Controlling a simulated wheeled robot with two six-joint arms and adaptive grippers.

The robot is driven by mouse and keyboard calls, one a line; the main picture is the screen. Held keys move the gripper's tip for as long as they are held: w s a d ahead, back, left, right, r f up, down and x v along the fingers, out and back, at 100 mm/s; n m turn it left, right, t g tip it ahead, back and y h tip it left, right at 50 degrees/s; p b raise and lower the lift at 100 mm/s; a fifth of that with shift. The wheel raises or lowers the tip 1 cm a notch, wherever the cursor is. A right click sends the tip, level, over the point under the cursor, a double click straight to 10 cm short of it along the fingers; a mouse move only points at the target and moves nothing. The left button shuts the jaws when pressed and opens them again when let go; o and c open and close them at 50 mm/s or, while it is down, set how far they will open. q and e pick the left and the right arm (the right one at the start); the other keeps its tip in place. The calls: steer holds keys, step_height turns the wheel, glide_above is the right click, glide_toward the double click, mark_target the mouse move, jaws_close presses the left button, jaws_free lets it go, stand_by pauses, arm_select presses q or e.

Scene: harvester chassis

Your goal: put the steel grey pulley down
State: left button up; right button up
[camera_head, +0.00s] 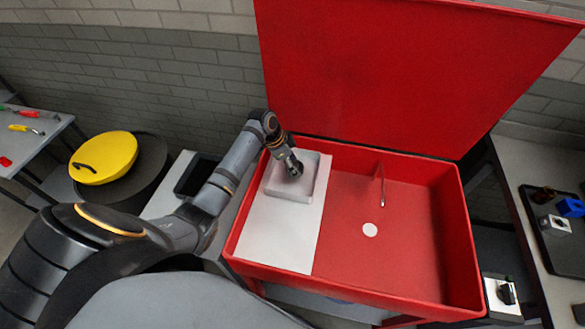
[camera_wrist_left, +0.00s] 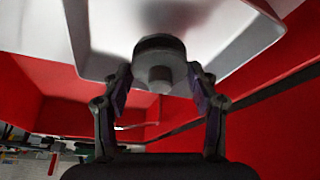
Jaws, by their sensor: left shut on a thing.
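The steel grey pulley (camera_wrist_left: 160,58) is a dark grey round piece with a hub. It sits between the two fingers of my left gripper (camera_wrist_left: 160,82) in the left wrist view. In the head view my left gripper (camera_head: 293,168) is over a white square tray (camera_head: 287,192), which also shows behind the pulley in the wrist view. My left gripper is shut on the pulley. I cannot tell whether the pulley touches the tray's floor. My right gripper is not in view.
The tray stands on a white board (camera_head: 280,235) in the left part of a red basin (camera_head: 425,260) with a raised red lid (camera_head: 390,70). A thin spout (camera_head: 382,185) rises in the basin. A yellow-lidded drum (camera_head: 103,158) stands left.

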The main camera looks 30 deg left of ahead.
arm_select(q)
steer(key=shift+w+a+f, duration=0.15)
steer(key=shift+a+f, duration=0.05)
steer(key=shift+f, duration=0.2)
step_height(320, 180, down, 2)
steer(key=shift+f+p, duration=0.15)
steer(key=shift+p, duration=0.55)
steer(key=shift+f, duration=0.25)
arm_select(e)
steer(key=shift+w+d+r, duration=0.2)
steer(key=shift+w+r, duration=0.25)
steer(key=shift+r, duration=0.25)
arm_select(q)
steer(key=shift+f, duration=0.15)
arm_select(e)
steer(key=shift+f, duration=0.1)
arm_select(q)
steer(key=o, duration=1.5)
steer(key=shift+o, duration=0.2)
steer(key=shift+r, duration=0.25)
steer(key=b+v, duration=0.1)
steer(key=v, duration=1)
steer(key=shift+a+r, duration=0.15)
steer(key=shift+r, duration=0.2)
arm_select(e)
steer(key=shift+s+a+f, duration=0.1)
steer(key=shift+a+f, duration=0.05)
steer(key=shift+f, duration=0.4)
